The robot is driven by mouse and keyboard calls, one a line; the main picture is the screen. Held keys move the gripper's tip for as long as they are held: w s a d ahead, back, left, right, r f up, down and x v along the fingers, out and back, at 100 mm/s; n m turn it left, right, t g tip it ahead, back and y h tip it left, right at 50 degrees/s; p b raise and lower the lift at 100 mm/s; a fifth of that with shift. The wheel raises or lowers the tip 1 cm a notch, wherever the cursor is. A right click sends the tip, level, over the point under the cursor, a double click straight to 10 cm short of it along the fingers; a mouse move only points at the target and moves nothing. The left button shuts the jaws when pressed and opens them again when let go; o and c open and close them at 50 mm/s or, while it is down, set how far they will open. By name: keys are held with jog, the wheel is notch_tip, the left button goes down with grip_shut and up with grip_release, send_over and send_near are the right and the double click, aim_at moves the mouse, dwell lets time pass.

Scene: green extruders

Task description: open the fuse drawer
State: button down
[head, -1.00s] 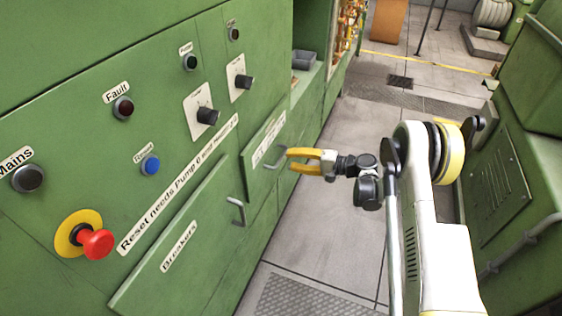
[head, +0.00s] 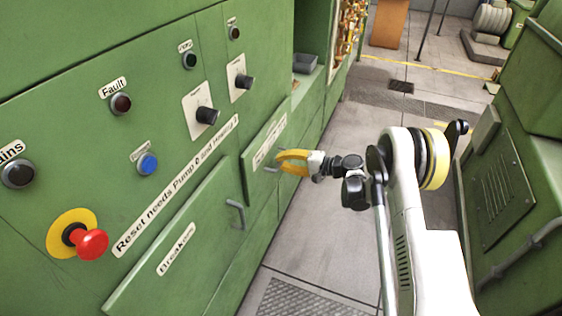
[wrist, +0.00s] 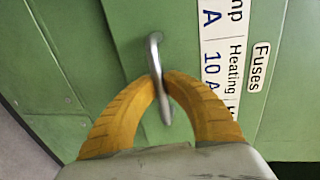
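The fuse drawer (head: 256,178) is a green panel in the green cabinet, above and to the right of the Breakers panel (head: 160,265). It looks shut. In the wrist view its front carries a "Fuses" label (wrist: 259,67) and a fuse list strip (wrist: 218,60). Its metal bar handle (wrist: 154,50) runs between my yellow fingertips. My gripper (head: 279,161) is at the drawer front, its fingers closed in on the handle from both sides. The fingers hide part of the handle in the head view.
Left of the drawer are knobs (head: 207,116), a blue button (head: 148,164) and a red emergency stop (head: 90,244). The Breakers handle (head: 236,214) sticks out nearby. A green machine (head: 505,185) stands right; bare floor (head: 340,180) lies between.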

jog(key=f+v, duration=0.3)
jog(key=v, duration=1.1)
jog(key=shift+d, duration=0.75)
jog(key=c, duration=1.7)
grip_release()
jog(key=shift+s+r, duration=0.1)
jog(key=shift+s, duration=0.1)
jog(key=shift+o, duration=1.2)
jog(key=shift+a, duration=0.2)
jog(key=shift+d, duration=0.1)
jog(key=v, duration=1.1)
jog(key=shift+d, duration=0.4)
jog(key=shift+s, duration=0.1)
